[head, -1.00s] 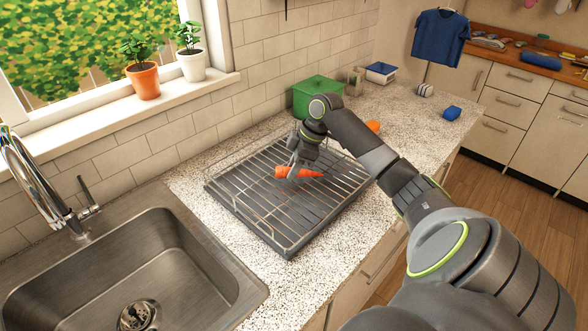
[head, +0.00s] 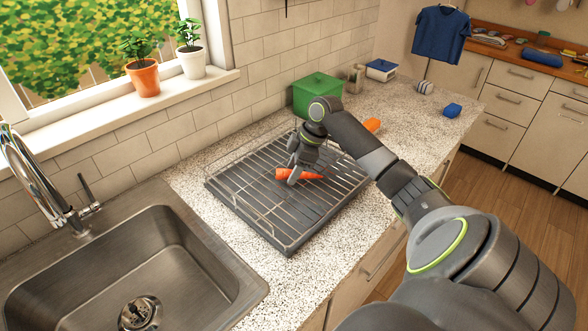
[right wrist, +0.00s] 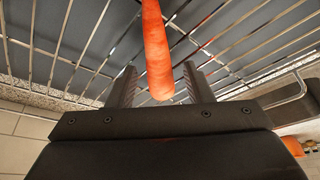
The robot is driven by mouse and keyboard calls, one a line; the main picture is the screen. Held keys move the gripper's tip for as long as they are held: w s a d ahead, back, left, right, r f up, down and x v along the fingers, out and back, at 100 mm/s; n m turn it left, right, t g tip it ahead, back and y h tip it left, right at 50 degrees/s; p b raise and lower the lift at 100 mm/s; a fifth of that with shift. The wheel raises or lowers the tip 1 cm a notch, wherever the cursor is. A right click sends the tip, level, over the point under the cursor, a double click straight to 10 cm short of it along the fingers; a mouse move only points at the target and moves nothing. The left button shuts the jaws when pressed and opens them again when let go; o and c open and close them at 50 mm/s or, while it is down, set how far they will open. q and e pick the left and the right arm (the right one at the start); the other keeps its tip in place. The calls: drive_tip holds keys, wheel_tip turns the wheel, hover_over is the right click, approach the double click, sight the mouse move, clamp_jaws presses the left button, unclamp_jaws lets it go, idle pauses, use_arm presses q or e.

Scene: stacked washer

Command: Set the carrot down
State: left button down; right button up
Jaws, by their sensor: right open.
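The orange carrot (head: 312,176) lies on the wire rack of a dark tray (head: 255,212) on the counter. My right gripper (head: 293,173) is down at the rack, around the carrot's thick end. In the right wrist view the carrot (right wrist: 156,48) runs between the two open fingers (right wrist: 161,88), with a gap on each side. Rack bars show beneath it. My left gripper is out of view.
A green lidded pot (head: 317,95) and another orange item (head: 372,125) stand behind the rack. The sink (head: 130,265) is at left. A blue item (head: 452,110) lies at the counter's right edge. Speckled counter is clear in front of the rack.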

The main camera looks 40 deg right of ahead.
sight(311, 174)
drive_tip(key=b+v, duration=0.2)
drive_tip(key=v, duration=1)
